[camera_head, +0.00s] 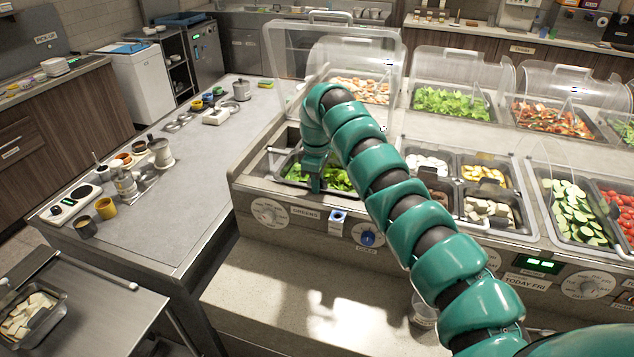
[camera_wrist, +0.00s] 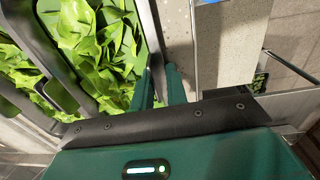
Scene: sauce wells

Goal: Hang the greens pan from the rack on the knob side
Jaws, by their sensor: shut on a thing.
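The greens pan (camera_head: 340,182) holds leafy greens and sits in the front left well of the counter, above the label GREENS. In the wrist view, greens fill the pan (camera_wrist: 152,38) at the upper left. My gripper (camera_head: 316,190) points down at the pan's front edge. In the wrist view, my gripper's fingers (camera_wrist: 160,88) are shut on the pan's rim. My arm hides part of the pan. I cannot clearly make out the rack.
A clear hood (camera_head: 300,50) stands open behind the pan. Pans of mushrooms and other food (camera_head: 428,160) lie right of my arm. A grey side table (camera_head: 150,215) with jars and cups is at left. A pan of white pieces (camera_head: 30,312) stands at lower left.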

